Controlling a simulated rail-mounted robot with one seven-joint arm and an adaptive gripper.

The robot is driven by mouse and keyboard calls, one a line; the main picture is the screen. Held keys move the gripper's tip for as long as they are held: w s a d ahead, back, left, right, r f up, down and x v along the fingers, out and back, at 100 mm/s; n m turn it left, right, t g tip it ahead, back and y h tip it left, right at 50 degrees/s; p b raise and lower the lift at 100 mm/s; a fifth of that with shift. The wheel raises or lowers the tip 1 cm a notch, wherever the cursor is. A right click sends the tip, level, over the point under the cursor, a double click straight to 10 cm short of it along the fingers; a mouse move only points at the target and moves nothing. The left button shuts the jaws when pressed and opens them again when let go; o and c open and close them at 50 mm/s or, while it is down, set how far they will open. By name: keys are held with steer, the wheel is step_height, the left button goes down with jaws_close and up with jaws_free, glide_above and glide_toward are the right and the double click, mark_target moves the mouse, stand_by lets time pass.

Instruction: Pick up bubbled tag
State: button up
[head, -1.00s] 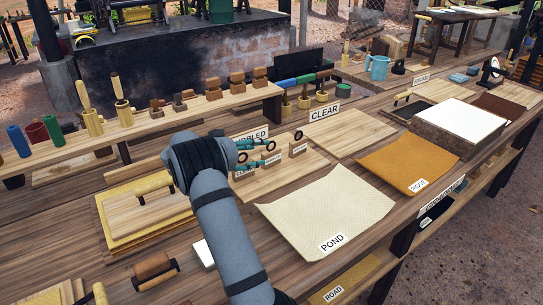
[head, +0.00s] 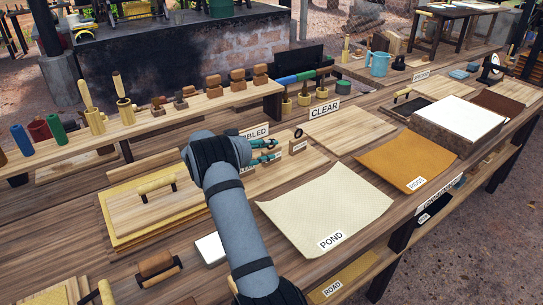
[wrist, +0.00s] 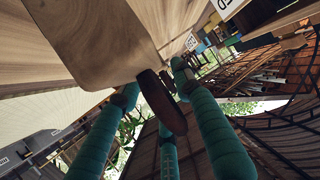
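The sign ending in "BBLED" (head: 254,132) stands behind my arm, partly hidden. My gripper (head: 266,152), with teal fingers, is low over the pale board beneath that sign. One small wooden tag with a dark ring (head: 298,143) stands just right of the fingers; the other tags are mostly hidden by my gripper. In the wrist view, a wooden tag (wrist: 100,40) fills the upper left, its dark ring (wrist: 160,103) between the spread fingers of my gripper (wrist: 155,85). The fingers look open around the ring; firm contact is not visible. The tag's lettering cannot be read.
The "CLEAR" sign (head: 324,109) and an empty board (head: 350,128) are to the right. The cream "POND" sheet (head: 325,208) lies in front. A raised shelf with stamps and rollers (head: 200,103) runs behind. A handled board (head: 150,205) is left of my arm.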

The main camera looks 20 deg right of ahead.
jaws_close()
steer(key=shift+r, duration=0.1)
stand_by(0.3)
